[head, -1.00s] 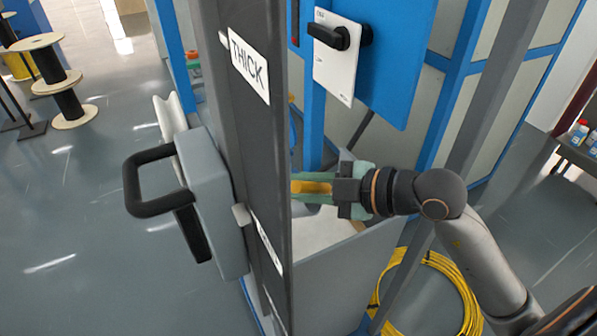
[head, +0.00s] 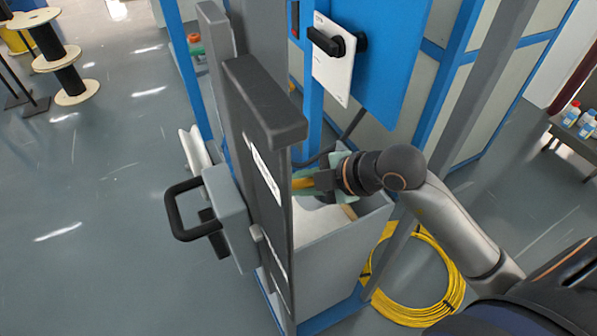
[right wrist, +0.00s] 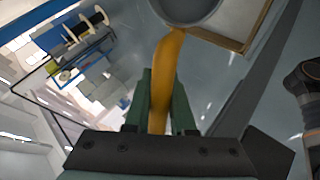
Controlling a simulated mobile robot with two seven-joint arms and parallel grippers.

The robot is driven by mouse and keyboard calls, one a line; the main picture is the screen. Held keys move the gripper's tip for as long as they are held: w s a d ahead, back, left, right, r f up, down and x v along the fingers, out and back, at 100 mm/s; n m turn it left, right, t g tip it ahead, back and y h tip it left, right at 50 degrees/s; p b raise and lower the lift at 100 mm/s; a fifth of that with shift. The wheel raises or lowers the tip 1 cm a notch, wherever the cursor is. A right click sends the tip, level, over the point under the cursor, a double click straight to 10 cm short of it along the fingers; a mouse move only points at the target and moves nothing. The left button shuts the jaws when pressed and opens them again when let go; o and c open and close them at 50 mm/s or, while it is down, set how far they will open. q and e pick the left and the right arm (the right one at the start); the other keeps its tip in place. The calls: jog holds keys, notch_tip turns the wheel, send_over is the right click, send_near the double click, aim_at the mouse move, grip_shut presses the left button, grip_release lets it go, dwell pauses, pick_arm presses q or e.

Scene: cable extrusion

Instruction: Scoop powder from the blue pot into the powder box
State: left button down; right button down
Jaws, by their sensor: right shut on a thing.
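My right gripper (head: 316,181) is shut on the orange-yellow handle of a scoop (head: 301,183). In the right wrist view the handle (right wrist: 169,75) runs between the green fingers (right wrist: 160,108) to a round grey bowl at the top edge, cut off by the frame. The bowl's contents cannot be told. In the head view the gripper is above the open grey box (head: 335,262), which has pale material inside (head: 312,226); the dark upright panel hides part of the scoop and box. No blue pot can be made out. My left gripper is not in view.
A tall dark panel (head: 262,170) with a black handle (head: 190,212) stands left of the box. A blue switch cabinet (head: 385,60) rises behind. A coil of yellow cable (head: 440,300) lies on the floor at right. Open floor is at left.

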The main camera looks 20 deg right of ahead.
jog(key=shift+r+g+h+p, duration=0.4)
jog(key=shift+r+p, duration=0.2)
jog(key=shift+p, duration=1.05)
notch_tip(320, 180, up, 2)
jog(key=g+h+p, duration=0.2)
jog(key=g+h, duration=0.2)
jog(key=h, duration=0.1)
jog(key=shift+r+n+g, duration=0.15)
jog(key=shift+n+g, duration=0.15)
jog(key=shift+n, duration=0.1)
